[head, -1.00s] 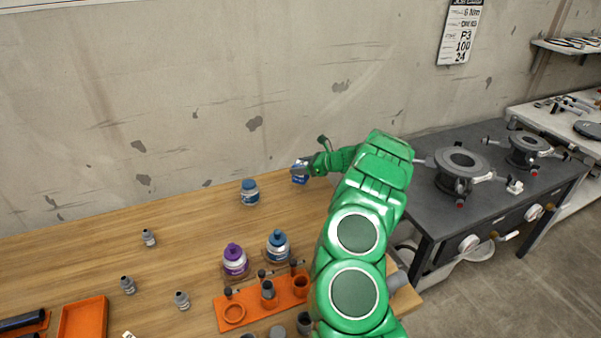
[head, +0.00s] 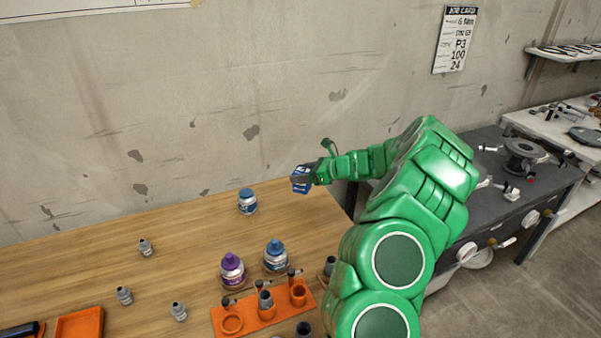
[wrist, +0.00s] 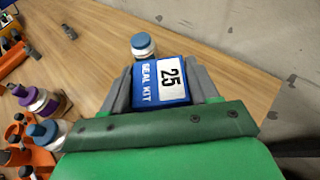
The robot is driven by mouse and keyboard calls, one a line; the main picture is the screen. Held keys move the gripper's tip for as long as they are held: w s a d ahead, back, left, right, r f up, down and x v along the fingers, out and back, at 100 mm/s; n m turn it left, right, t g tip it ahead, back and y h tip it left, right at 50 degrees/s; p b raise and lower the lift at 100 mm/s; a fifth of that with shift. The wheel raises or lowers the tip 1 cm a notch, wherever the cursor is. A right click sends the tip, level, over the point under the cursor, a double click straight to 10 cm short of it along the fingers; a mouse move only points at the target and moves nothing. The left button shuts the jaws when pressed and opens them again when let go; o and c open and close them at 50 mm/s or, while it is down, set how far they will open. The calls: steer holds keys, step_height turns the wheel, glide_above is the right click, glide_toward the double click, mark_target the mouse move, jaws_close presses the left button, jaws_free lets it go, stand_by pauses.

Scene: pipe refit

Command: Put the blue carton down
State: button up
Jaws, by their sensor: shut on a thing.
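The blue carton (wrist: 160,82), with a white label reading "25" and "SEAL KIT", is between the two grey fingers of my gripper (wrist: 162,88) in the wrist view. My gripper is shut on it. In the head view the blue carton (head: 301,182) is held at the tip of my gripper (head: 306,177), over the back right part of the wooden table (head: 190,232). The picture does not clearly show how far the carton is above the tabletop.
A blue-capped bottle (head: 247,201) stands left of the carton. A purple-capped bottle (head: 232,268) and another blue-capped bottle (head: 275,255) stand nearer, behind an orange rack (head: 262,314). A dark bench (head: 480,200) stands at right. The table's middle left is mostly clear.

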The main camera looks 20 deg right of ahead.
steer(key=shift+s+a+r, duration=0.2)
steer(key=shift+s+r, duration=0.1)
steer(key=shift+s, duration=0.3)
steer(key=shift+s+a+r, duration=0.15)
steer(key=shift+s+r, duration=0.1)
steer(key=shift+s, duration=0.3)
steer(key=shift+s+a+r, duration=0.2)
steer(key=shift+s+r, duration=0.1)
steer(key=shift+s, duration=0.3)
